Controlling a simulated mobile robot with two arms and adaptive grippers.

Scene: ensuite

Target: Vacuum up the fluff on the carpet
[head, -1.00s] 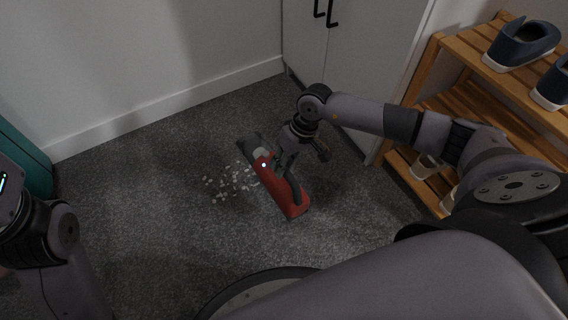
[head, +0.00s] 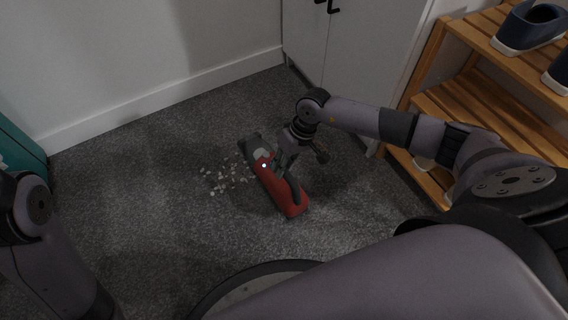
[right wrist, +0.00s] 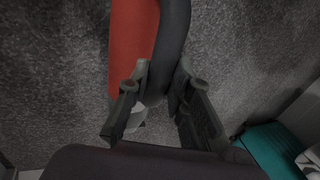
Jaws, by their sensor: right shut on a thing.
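A red handheld vacuum (head: 289,203) with a dark nozzle and a dark handle is low over the grey carpet in the head view, its nozzle end pointing up and left. My right gripper (head: 285,163) is shut on the vacuum's handle. In the right wrist view the two fingers (right wrist: 160,88) sit on either side of the dark handle (right wrist: 172,45), beside the red body (right wrist: 130,45). White fluff (head: 222,180) lies scattered on the carpet just left of the vacuum. My left arm shows at the left edge; its gripper is out of view.
A wooden shoe rack (head: 430,110) with blue shoes (head: 530,27) stands at the right. A grey cabinet (head: 365,50) stands at the back, by a white skirting board (head: 165,101). A teal object (head: 18,155) is at the left. Carpet (head: 140,220) left of the fluff is clear.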

